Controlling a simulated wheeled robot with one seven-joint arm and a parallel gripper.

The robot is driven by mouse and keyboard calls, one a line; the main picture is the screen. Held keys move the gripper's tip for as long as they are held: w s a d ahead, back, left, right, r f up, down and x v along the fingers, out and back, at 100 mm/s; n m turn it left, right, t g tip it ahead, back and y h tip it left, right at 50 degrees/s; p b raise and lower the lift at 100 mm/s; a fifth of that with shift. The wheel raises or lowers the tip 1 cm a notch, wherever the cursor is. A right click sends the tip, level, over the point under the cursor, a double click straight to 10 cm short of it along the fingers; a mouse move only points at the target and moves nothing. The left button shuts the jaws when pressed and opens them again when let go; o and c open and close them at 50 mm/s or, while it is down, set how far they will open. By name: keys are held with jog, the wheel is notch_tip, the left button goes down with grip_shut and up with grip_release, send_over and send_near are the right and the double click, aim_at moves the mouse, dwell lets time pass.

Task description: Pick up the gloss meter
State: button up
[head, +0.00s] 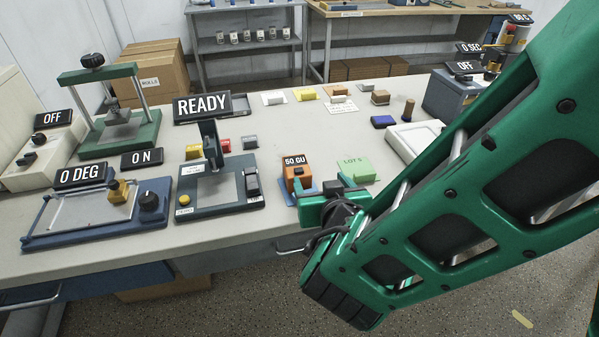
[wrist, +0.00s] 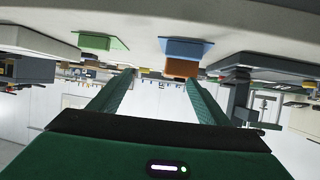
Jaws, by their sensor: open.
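The gloss meter (head: 297,180) is a small orange block with a dark top part and a "50 GU" label. It sits on a blue pad (head: 306,197) near the table's front edge. In the wrist view, which is upside down, the gloss meter (wrist: 182,68) shows ahead, beside the tip of the right finger, on the blue pad (wrist: 186,47). My gripper (head: 328,198) is at the table's front edge, just in front of and right of the meter. Its two green fingers (wrist: 157,78) are apart with nothing between them. My gripper partly hides the pad.
A green "LOT 5" block (head: 355,170) stands close right of the meter. A dark "READY" press device (head: 219,190) stands to the left. A white tray (head: 415,140) lies behind right. Small coloured blocks stand farther back. Bare tabletop lies behind the meter.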

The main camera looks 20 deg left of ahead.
aim_at(302, 178)
jog(key=shift+s+a+f+y, duration=0.1)
jog(key=shift+s+a+y, duration=0.2)
jog(key=shift+s+a, duration=0.5)
jog(key=shift+w+a+n, duration=0.1)
jog(key=shift+a+n, duration=0.2)
jog(key=shift+a, duration=0.2)
jog(key=x, duration=0.4)
jog(key=shift+w+a+f, duration=0.15)
jog(key=shift+a, duration=0.05)
jog(key=shift+a+r+x, duration=0.1)
jog(key=shift+a+x, duration=0.05)
jog(key=shift+x, duration=1.3)
jog(key=shift+a+r+x, duration=0.1)
jog(key=shift+r+x, duration=0.05)
jog(key=shift+x, duration=1.3)
jog(key=c, duration=1.4)
jog(key=shift+c, duration=0.5)
jog(key=shift+r, duration=0.1)
